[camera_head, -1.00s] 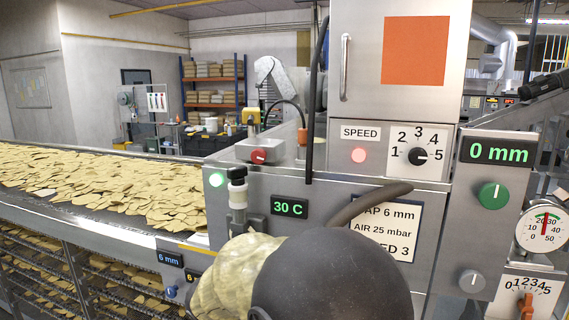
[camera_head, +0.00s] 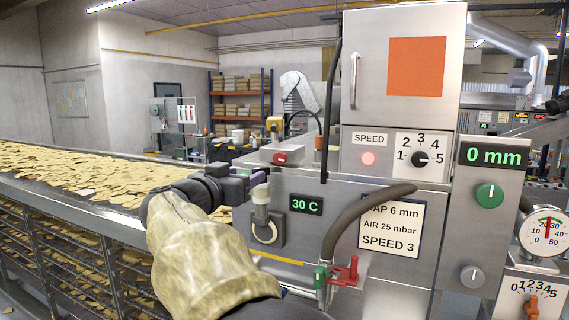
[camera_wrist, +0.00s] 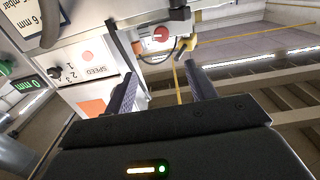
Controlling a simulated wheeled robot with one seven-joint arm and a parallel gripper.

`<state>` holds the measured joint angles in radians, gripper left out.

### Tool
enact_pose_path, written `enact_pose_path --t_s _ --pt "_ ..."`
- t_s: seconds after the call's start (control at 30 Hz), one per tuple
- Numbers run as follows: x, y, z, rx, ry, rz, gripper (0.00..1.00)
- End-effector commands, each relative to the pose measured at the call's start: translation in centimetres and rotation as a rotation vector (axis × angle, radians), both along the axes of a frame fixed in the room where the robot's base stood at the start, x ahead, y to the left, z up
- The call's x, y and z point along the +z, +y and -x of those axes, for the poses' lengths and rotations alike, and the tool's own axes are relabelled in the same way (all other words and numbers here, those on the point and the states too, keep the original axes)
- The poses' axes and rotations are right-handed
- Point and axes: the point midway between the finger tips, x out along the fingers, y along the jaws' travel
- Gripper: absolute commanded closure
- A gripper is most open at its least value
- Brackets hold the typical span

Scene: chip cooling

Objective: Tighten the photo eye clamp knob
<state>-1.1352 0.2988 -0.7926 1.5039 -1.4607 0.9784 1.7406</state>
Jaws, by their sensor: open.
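A yellow sensor-like box (camera_head: 274,123) stands on a post with a black cable. I take it for the photo eye, but cannot be sure. Below it, a red knob (camera_head: 280,158) sits on the front of a small grey box; I cannot tell for certain that this is the clamp knob. My gripper (camera_head: 256,178) is in front of the machine, lower and left of the red knob, apart from it. In the wrist view its two fingers (camera_wrist: 160,78) are spread with nothing between them. The red knob (camera_wrist: 160,33) and yellow box (camera_wrist: 187,44) show beyond the fingertips.
A white fitting (camera_head: 262,208) is close below my gripper. A thick grey hose (camera_head: 350,215) curves across the front panel, above a red-handled valve (camera_head: 350,272). The chip-covered conveyor (camera_head: 75,180) runs left. The speed dial (camera_head: 420,158) is to the right.

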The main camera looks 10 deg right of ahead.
Motion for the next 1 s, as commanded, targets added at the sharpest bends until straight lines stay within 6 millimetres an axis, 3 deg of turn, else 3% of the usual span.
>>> enact_pose_path --t_s 0.37,1.0 --pt "0.1 -0.2 -0.8 0.006 0.006 0.003 0.44" --pt "0.4 -6.2 -8.9 0.005 0.008 0.004 0.44"
